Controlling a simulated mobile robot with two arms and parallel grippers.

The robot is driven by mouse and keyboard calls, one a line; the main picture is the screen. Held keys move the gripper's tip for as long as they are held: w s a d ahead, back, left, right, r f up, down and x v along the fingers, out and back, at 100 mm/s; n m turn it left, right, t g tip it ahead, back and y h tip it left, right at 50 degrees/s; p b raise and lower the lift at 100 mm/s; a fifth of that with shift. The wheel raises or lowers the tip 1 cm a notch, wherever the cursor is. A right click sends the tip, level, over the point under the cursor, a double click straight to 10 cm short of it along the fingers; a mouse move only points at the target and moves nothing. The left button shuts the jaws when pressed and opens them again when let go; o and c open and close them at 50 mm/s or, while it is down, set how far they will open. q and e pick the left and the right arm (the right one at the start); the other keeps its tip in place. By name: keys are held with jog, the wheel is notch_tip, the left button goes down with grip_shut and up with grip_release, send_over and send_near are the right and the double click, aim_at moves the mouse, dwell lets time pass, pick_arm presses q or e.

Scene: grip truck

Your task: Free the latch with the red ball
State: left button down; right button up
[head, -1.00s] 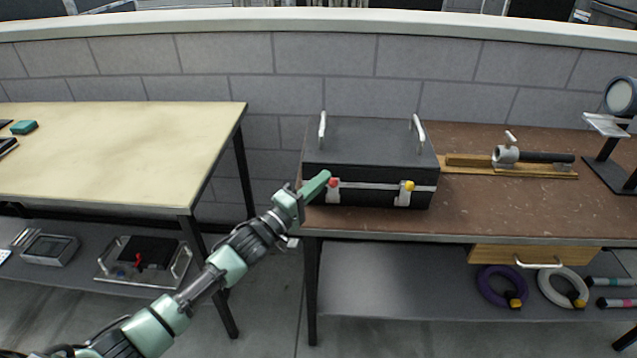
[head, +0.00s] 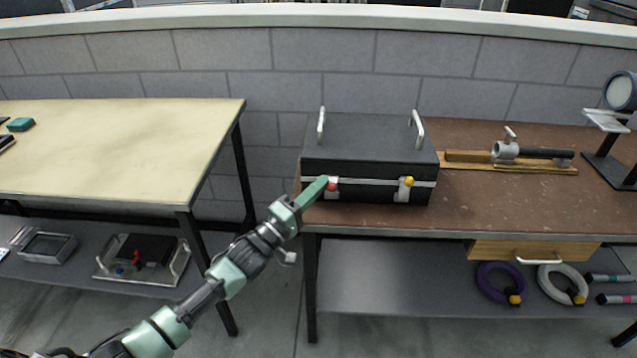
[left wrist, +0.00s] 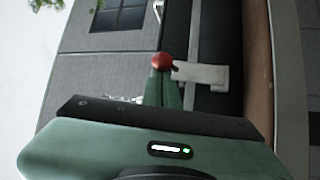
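A black case (head: 368,160) with a grey band and two lid handles stands on the brown bench. Its left latch carries a red ball (head: 332,187) in front of a pale plate. The right latch carries a yellow ball (head: 409,181). My left gripper (head: 324,181) reaches up to the red ball from the left. In the left wrist view the green fingers (left wrist: 164,88) look close together, with the red ball (left wrist: 163,62) at their tips and the pale latch plate (left wrist: 202,74) beside it. The ball does not look clasped; contact is hard to confirm. My right gripper is out of view.
The brown bench (head: 480,210) bears a clamp device (head: 505,152) on a wooden base and a lamp-like stand (head: 610,160) at right. A drawer (head: 530,250) and rings are below. A cream table (head: 120,150) stands left, with a floor gap between.

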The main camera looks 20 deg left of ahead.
pick_arm(q)
jog(key=shift+s+d+f, duration=0.2)
jog(key=shift+s+f, duration=0.4)
jog(key=shift+s, duration=0.05)
jog(key=shift+s+d+f, duration=0.2)
jog(key=shift+s+f, duration=0.4)
jog(key=shift+s, duration=0.05)
jog(key=v, duration=0.7)
jog(key=shift+s+a+b, duration=0.2)
jog(key=shift+s+b, duration=0.15)
jog(key=shift+b, duration=0.05)
